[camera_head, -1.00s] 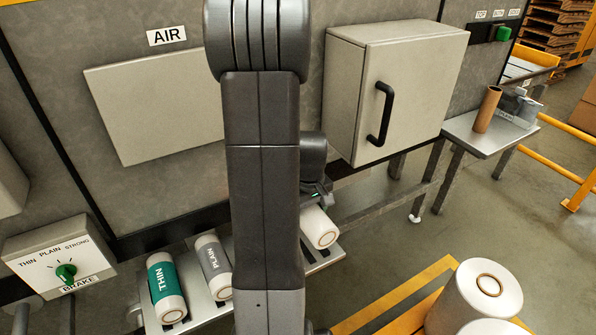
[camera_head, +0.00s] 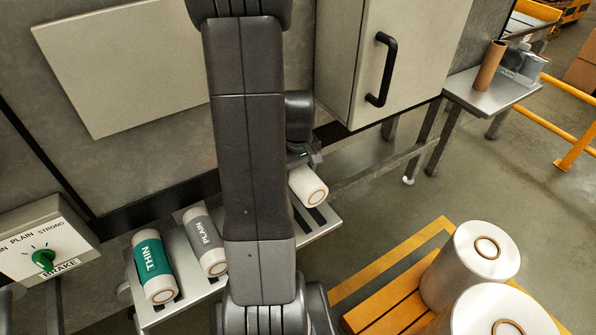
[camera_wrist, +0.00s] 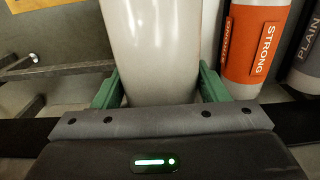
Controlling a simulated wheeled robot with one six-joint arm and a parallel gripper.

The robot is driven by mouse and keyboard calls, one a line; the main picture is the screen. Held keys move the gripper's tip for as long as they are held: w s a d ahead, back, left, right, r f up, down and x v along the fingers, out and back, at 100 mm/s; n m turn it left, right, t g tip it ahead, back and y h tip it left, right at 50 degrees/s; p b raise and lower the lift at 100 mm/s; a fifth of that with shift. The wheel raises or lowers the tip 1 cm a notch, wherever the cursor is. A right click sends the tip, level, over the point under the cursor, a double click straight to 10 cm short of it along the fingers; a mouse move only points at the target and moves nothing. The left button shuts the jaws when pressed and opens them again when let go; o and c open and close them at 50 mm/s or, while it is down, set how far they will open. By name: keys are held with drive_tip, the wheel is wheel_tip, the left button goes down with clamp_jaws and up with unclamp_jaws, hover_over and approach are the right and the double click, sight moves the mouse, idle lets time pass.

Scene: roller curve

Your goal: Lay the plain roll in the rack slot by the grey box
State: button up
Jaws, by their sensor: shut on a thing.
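My gripper (camera_head: 303,160) is shut on a white roll (camera_head: 308,187) with no label on the side I see. In the wrist view the held roll (camera_wrist: 150,50) lies between the green fingers. It is at the right end of the metal rack (camera_head: 318,228), over or close to dark slots; I cannot tell whether it touches. A grey-banded roll marked PLAIN (camera_head: 205,242) and a green-banded roll marked THIN (camera_head: 154,267) lie in the rack to the left. The wrist view also shows an orange-banded STRONG roll (camera_wrist: 257,45), which my arm hides in the head view. A light grey box (camera_head: 400,60) with a black handle hangs above right.
A brake panel with a green knob (camera_head: 43,258) is at the left. Large wrapped rolls (camera_head: 470,265) stand on an orange pallet at lower right. A small table (camera_head: 490,95) at the right holds a brown tube (camera_head: 489,66) and grey containers. Open floor lies between.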

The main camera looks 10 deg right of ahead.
drive_tip(key=shift+f+b, duration=3.3)
drive_tip(key=shift+f, duration=1.15)
drive_tip(key=o, duration=1.4)
wheel_tip(320, 180, up, 14)
drive_tip(key=shift+f+p, duration=0.1)
drive_tip(key=shift+p, duration=0.75)
wheel_tip(320, 180, down, 13)
drive_tip(key=shift+f+b, duration=0.2)
drive_tip(key=shift+b, duration=0.65)
drive_tip(key=shift+r+p, duration=0.85)
